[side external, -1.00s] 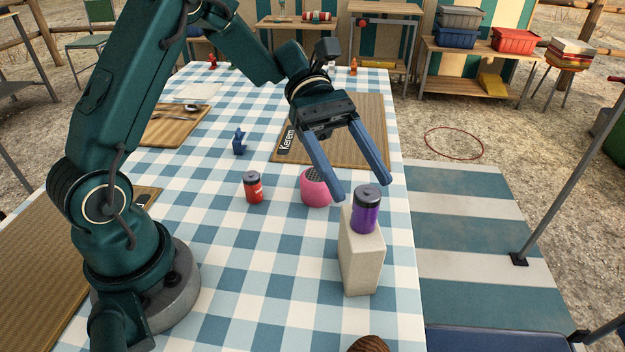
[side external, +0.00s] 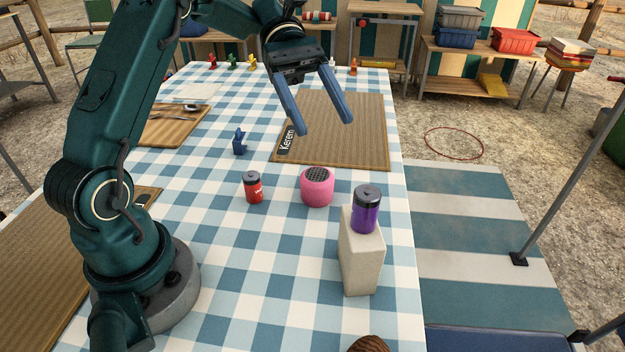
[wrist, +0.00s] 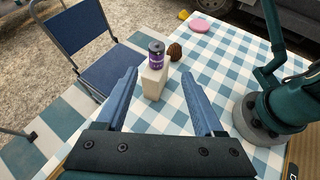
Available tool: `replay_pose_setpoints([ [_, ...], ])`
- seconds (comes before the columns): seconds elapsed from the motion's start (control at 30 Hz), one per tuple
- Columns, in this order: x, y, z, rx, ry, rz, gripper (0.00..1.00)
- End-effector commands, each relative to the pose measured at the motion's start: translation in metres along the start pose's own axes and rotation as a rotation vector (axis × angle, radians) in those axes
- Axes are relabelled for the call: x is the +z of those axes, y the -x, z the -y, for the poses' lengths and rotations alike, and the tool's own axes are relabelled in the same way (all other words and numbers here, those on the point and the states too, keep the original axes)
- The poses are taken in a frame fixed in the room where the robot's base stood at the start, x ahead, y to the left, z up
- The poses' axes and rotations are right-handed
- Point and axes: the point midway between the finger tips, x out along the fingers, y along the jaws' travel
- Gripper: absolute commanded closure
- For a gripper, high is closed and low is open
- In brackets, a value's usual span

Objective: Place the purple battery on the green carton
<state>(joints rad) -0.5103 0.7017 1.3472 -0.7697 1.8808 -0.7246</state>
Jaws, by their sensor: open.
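The purple battery (side external: 366,211) with a dark cap stands upright on top of a carton (side external: 360,262). The carton looks beige rather than green and stands upright near the table's right edge. Both also show in the wrist view, the battery (wrist: 156,55) on the carton (wrist: 154,84), beyond my fingers. My gripper (side external: 323,126) is open and empty, raised above the woven mat, behind the battery and apart from it.
A pink speaker-like cylinder (side external: 317,187) and a red battery (side external: 253,187) stand left of the carton. A small blue figure (side external: 239,142) is farther back. A brown cone-like object (side external: 368,345) lies at the front. A woven mat (side external: 350,135) lies behind, mostly bare.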

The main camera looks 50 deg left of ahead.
Motion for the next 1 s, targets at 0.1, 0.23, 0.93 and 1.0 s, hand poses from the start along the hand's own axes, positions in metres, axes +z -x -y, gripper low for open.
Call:
replay_pose_setpoints([
  [0.1,0.013,-0.016,0.012,-0.034,-0.118,-0.158,0.30],
  [0.23,0.019,-0.033,0.033,-0.085,-0.285,-0.359,0.30],
  [0.93,-0.005,-0.046,0.124,-0.439,-1.315,-1.238,0.30],
  [1.0,-0.007,-0.045,0.126,-0.455,-1.356,-1.269,0.30],
])
